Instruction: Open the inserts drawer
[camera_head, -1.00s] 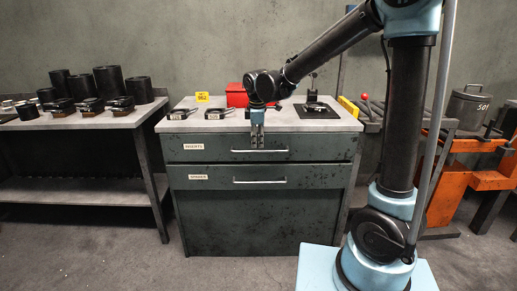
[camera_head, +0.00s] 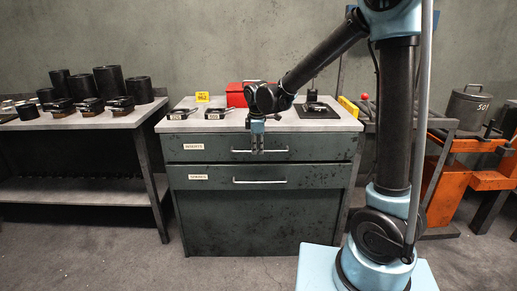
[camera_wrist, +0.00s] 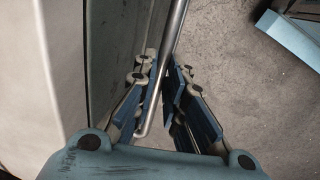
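The inserts drawer (camera_head: 215,149) is the upper drawer of the grey cabinet, with a label (camera_head: 193,147) at its left. It looks closed, flush with the cabinet front. Its long bar handle (camera_head: 279,151) is partly hidden behind my fingers in the head view. My gripper (camera_head: 257,152) points down in front of this drawer at the handle's middle. In the wrist view the handle (camera_wrist: 175,28) runs between the two fingers of my gripper (camera_wrist: 162,75). The fingers are apart, one on each side of the bar, with a narrow gap; contact is unclear.
The lower drawer (camera_head: 215,177) is closed, with its own handle (camera_head: 259,181) below my gripper. Tools, a red box (camera_head: 235,94) and a yellow sign (camera_head: 202,97) stand on the cabinet top. A bench (camera_head: 75,119) stands left. The floor (camera_head: 235,270) in front is clear.

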